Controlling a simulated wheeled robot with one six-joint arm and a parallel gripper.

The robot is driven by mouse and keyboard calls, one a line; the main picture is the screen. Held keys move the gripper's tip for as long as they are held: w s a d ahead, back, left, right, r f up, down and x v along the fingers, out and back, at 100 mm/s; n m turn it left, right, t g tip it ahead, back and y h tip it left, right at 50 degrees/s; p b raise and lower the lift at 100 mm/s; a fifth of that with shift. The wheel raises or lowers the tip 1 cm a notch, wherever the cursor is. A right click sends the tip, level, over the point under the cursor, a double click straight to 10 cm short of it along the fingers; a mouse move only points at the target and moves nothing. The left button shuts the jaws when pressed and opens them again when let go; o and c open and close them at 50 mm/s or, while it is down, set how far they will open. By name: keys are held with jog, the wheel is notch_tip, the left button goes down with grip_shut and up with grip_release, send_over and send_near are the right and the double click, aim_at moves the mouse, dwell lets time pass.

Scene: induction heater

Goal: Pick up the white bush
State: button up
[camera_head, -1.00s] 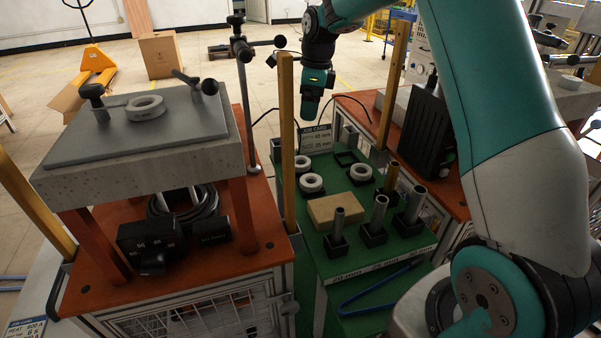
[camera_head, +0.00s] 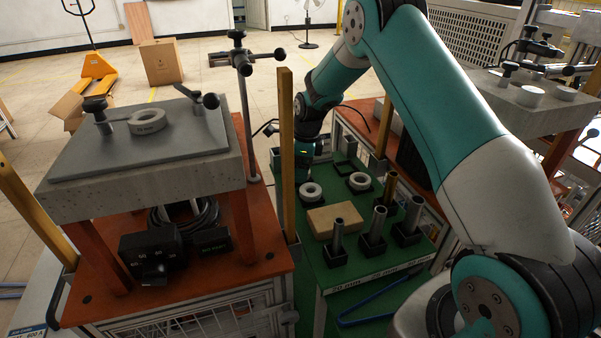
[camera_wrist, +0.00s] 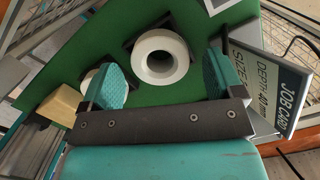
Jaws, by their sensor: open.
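In the wrist view, a white bush (camera_wrist: 160,39), a thick ring with a dark hole, stands in a dark square holder on the green table top. It shows between and beyond the fingertips of my gripper (camera_wrist: 163,68), which is open and empty. A second white bush (camera_wrist: 92,80) is partly hidden behind the left finger. In the head view my gripper (camera_head: 303,158) is low over the back left of the green table, hiding the bush there. Two other white bushes show, one in front of it (camera_head: 304,197) and one to the right (camera_head: 353,187).
A tan block (camera_head: 333,219) and several metal posts in black bases (camera_head: 372,244) stand on the green table. A yellow post (camera_head: 287,160) rises close left of my gripper. A job card sign (camera_wrist: 275,85) stands beside it. Another ring (camera_head: 134,128) lies on the heater slab.

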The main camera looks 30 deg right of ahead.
jog(key=shift+a+f, duration=0.1)
jog(key=shift+f, duration=0.6)
grip_shut()
notch_tip(320, 180, up, 28)
jog(key=p, duration=0.8)
jog(key=shift+f, duration=0.2)
dwell(0.3)
